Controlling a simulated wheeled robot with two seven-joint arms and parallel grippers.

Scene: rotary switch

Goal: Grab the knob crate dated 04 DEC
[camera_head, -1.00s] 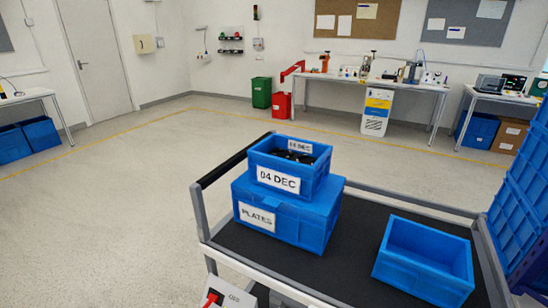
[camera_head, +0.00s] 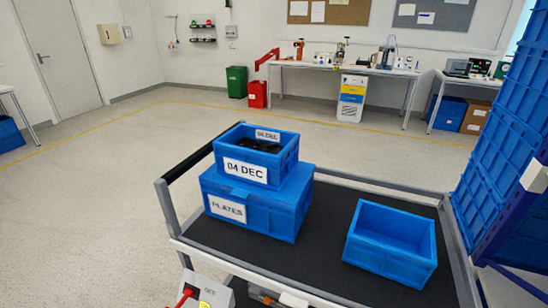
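The knob crate dated 04 DEC (camera_head: 278,171) is a small open blue crate with a white label on its front. Dark items lie inside it, and a second small label shows at its far inner wall. It sits on top of a larger blue crate labelled PLATES (camera_head: 281,218), which stands on the left part of a black-topped cart (camera_head: 320,238). Neither of my grippers shows in this view.
An empty open blue crate (camera_head: 390,258) stands on the cart's right part. Tall stacked blue crates (camera_head: 490,150) rise beyond the cart's right end. A grey box with a red switch (camera_head: 203,292) is at the cart's near left. Open floor (camera_head: 90,220) lies to the left.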

